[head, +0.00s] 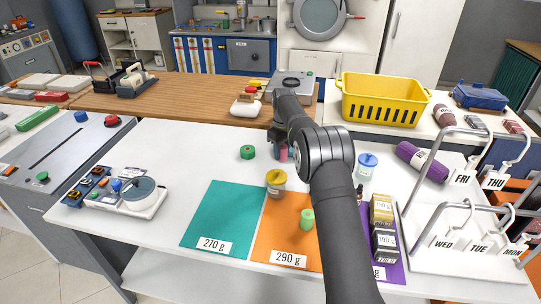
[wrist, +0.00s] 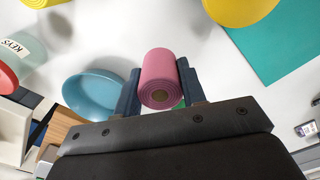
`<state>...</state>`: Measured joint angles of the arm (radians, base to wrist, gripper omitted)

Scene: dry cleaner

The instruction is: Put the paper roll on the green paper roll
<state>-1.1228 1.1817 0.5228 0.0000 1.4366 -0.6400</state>
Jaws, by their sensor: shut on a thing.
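My gripper (wrist: 160,90) is shut on a pink paper roll (wrist: 160,72), with one dark blue finger on each side of it. In the head view the pink roll (head: 284,154) is partly hidden by my arm, above the white table. The green paper roll (head: 247,152) stands on the table just left of my gripper. In the wrist view a small green patch (wrist: 180,104) shows behind the pink roll by the right finger; most of it is hidden. I cannot tell whether the rolls touch.
A blue bowl (wrist: 93,92) lies beside my gripper in the wrist view. A yellow-lidded jar (head: 276,182) and light green cylinder (head: 307,219) stand nearer me, by the teal mat (head: 222,215) and orange mat (head: 282,232). A blue-lidded jar (head: 366,167) stands right of my arm.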

